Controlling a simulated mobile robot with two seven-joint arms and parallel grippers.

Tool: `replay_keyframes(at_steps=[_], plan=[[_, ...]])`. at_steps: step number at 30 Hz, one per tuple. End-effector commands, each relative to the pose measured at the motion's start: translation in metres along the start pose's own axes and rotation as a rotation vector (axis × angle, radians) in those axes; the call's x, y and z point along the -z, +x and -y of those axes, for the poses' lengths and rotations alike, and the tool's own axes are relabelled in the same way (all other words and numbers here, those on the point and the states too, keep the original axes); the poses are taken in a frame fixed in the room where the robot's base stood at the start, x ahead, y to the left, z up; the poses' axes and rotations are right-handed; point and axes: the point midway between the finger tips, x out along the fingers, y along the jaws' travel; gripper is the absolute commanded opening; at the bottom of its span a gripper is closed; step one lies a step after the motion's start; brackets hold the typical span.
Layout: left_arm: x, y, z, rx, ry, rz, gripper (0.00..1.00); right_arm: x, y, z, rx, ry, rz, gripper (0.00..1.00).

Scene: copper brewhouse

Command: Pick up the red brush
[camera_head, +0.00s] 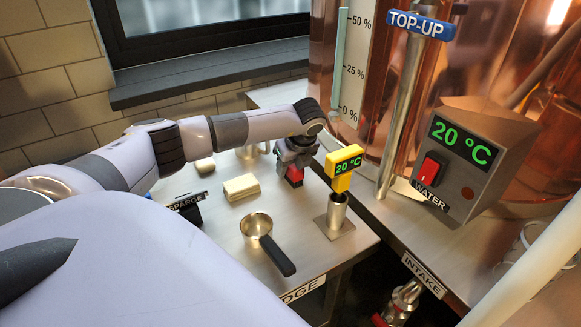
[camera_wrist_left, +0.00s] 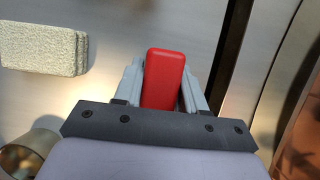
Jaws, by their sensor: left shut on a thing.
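The red brush (camera_wrist_left: 163,80) shows in the left wrist view as a red block between the two fingers of my left gripper (camera_wrist_left: 162,95). The fingers are shut on it, one on each side. In the head view my left gripper (camera_head: 293,162) points down over the steel table, with the red brush (camera_head: 295,175) below it, partly hidden by the gripper. I cannot tell whether the brush touches the table. My right gripper is in neither view.
A beige block (camera_head: 241,187), a ladle (camera_head: 262,238) with black handle, and a yellow thermometer (camera_head: 343,164) in a steel holder (camera_head: 336,213) stand close by. Copper vessels and a water control box (camera_head: 466,160) are on the right. Bare table (camera_head: 215,235) lies left of the ladle.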

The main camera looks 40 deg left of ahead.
Motion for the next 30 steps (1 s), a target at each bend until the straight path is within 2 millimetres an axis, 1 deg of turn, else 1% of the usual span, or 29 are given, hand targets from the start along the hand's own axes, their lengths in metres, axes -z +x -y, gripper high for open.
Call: replay_keyframes(at_steps=[5,8,11,21,24,27,30], plan=[[-0.004,-0.009,0.0,0.001,-0.001,0.0,0.08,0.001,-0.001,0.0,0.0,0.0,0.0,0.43],[-0.009,-0.022,0.001,0.004,-0.001,0.001,0.08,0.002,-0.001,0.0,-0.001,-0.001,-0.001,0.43],[-0.018,-0.04,0.001,0.005,-0.003,0.002,0.08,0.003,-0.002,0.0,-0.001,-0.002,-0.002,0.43],[-0.054,-0.131,0.001,0.007,-0.002,0.001,0.08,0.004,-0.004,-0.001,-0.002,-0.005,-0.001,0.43],[-0.063,-0.152,0.001,0.005,-0.002,0.001,0.08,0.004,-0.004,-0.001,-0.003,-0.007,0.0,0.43],[-0.07,-0.167,0.001,0.003,-0.002,0.001,0.08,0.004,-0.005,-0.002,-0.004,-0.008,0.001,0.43],[-0.074,-0.178,0.0,0.002,-0.002,0.001,0.08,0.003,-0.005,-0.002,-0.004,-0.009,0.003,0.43]])
